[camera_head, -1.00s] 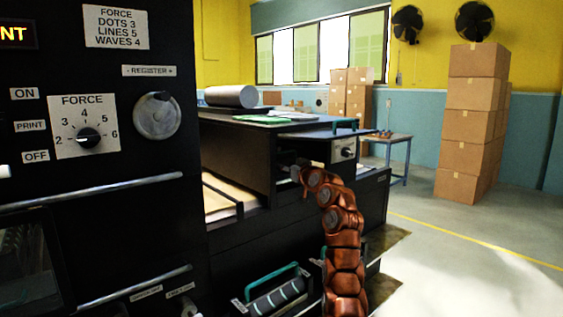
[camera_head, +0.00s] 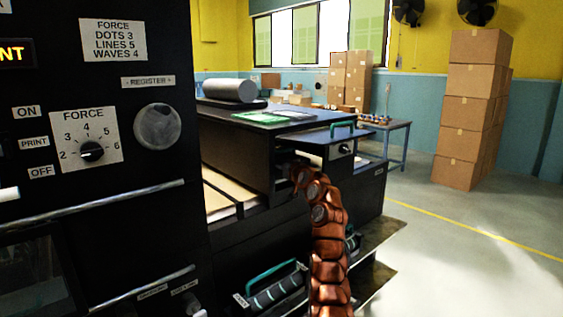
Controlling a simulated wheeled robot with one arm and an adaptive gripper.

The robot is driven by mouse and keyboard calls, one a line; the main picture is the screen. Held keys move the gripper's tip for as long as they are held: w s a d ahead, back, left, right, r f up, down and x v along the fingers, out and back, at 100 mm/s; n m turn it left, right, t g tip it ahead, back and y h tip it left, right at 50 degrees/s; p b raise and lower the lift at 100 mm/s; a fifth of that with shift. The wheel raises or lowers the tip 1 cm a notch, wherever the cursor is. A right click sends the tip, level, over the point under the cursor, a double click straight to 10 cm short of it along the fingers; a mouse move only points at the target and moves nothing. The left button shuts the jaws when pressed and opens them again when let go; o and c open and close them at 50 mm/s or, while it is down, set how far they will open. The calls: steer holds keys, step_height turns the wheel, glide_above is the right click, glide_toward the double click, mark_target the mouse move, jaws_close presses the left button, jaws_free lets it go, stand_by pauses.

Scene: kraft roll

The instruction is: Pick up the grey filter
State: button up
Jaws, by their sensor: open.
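I cannot pick out a thing that is surely the grey filter. A grey cylinder (camera_head: 230,90) lies on its side on top of the dark machine (camera_head: 240,150), and I cannot tell whether it is the filter. My copper-coloured arm rises from the bottom edge and bends left at its top. My gripper (camera_head: 297,174) is small and dark there, in front of the machine's side below its top plate. It looks open, with nothing seen in it. Its fingers are hard to make out against the dark machine.
A black control panel (camera_head: 100,190) with knobs and rails fills the near left. A teal-handled roller unit (camera_head: 275,290) sits low beside my arm. A small table (camera_head: 392,127) and stacked cartons (camera_head: 470,110) stand behind. The floor at right is clear.

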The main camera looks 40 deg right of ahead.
steer(key=shift+w+r+p, duration=0.25)
steer(key=shift+w+p, duration=0.2)
steer(key=shift+w, duration=0.1)
steer(key=shift+w+f, duration=0.1)
steer(key=shift+w, duration=0.8)
steer(key=shift+w+d+p, duration=0.15)
steer(key=shift+w+p, duration=0.25)
steer(key=shift+w, duration=0.05)
steer(key=shift+w+d, duration=0.1)
steer(key=shift+w, duration=0.3)
steer(key=shift+c, duration=0.4)
jaws_close()
